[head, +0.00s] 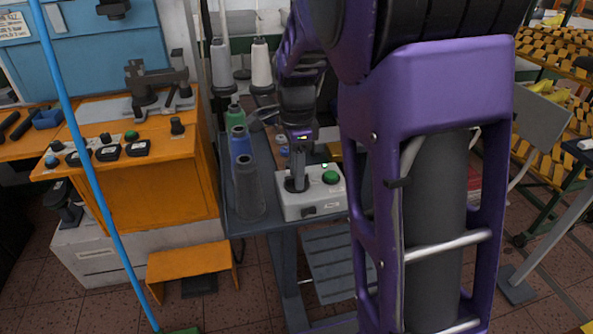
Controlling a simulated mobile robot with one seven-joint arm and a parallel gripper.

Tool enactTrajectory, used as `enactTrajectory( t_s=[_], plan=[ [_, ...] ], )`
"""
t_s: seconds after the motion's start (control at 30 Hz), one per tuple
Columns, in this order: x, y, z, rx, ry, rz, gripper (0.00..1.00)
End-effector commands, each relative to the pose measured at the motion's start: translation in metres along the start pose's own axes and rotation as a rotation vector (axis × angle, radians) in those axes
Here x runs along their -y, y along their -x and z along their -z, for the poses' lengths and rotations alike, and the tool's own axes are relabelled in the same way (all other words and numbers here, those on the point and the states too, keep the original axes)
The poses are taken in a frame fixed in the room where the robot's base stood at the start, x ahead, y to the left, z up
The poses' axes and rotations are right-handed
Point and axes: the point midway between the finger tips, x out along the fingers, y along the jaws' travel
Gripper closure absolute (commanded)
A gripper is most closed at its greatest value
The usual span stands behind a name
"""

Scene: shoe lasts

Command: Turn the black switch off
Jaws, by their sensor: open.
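A light grey control box (316,206) sits on the dark grey table. It has a green round button (330,177) on top and a small lit green lamp beside it. A black round switch (294,185) is on top at the left, partly hidden by my gripper. A smaller dark fitting (309,211) is on the front face. My gripper (298,178) is open and points down at the left part of the box, right over the black switch. I cannot tell whether it touches the switch, or which way the switch is turned.
Several thread cones (248,187) stand left of the box on the dark grey table (243,224). An orange cabinet (160,186) with knobs is further left. A blue pole (85,165) crosses the left side. My purple arm hides much of the right.

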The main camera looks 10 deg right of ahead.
Motion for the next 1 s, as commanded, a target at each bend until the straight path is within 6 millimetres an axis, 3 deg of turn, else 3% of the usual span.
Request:
enactTrajectory(
  t_s=[0.03,0.2,0.3,0.73,1.0],
  plan=[
    [0.0000,0.0001,0.0000,0.000,0.000,0.000,0.56],
    [0.0000,0.0003,-0.0001,0.000,0.000,0.000,0.87],
    [-0.0001,0.0003,-0.0001,0.000,0.000,0.000,1.00],
    [-0.0001,0.0010,0.0000,0.000,0.016,0.000,1.00],
    [-0.0003,0.0023,0.0002,0.000,0.138,-0.002,1.00]
  ],
)
